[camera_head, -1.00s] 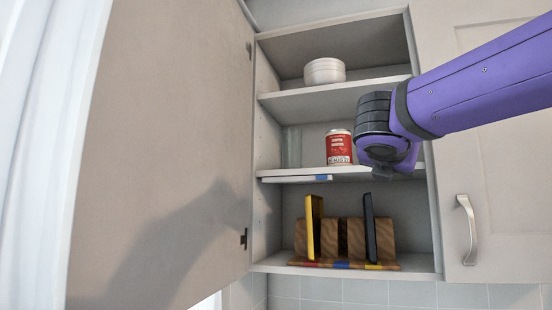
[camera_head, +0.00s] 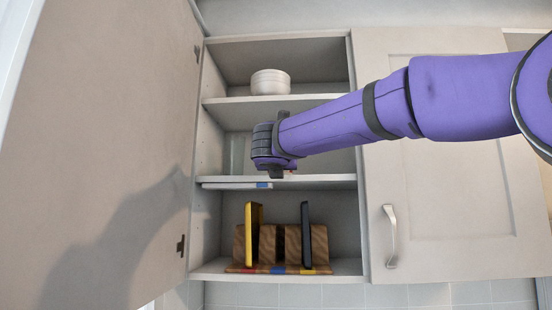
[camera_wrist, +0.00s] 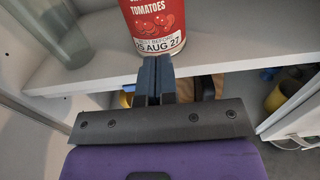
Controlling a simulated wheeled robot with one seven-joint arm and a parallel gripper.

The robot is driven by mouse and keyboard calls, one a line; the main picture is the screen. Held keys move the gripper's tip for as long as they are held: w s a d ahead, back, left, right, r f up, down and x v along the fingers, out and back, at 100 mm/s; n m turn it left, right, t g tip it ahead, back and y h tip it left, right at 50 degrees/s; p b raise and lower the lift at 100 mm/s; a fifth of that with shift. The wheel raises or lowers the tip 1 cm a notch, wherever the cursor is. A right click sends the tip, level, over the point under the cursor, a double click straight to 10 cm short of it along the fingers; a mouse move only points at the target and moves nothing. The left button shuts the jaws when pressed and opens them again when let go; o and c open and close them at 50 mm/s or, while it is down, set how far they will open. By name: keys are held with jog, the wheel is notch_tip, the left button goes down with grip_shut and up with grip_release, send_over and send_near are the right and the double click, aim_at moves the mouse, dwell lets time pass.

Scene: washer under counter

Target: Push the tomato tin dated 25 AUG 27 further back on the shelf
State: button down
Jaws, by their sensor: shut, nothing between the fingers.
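The red tomato tin (camera_wrist: 153,30) stands upright on the middle shelf (camera_wrist: 90,72) in the wrist view, its label reading "TOMATOES" and "25 AUG 27". Its top is cut off by the picture edge. My gripper (camera_wrist: 157,62) is shut and empty, its fingertips right in front of the tin's lower label. I cannot tell whether they touch it. In the head view my gripper (camera_head: 276,172) is at the middle shelf (camera_head: 325,181), and my arm hides nearly all of the tin.
A clear glass (camera_wrist: 52,28) stands left of the tin. White bowls (camera_head: 270,82) are on the shelf above. Below, a wooden rack (camera_head: 290,245) holds a yellow board (camera_head: 252,235) and a black board (camera_head: 306,235). The open cabinet door (camera_head: 100,150) is at the left.

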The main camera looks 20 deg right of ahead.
jog(key=shift+x, duration=1.6)
jog(key=shift+x, duration=1.7)
jog(key=shift+s, duration=0.1)
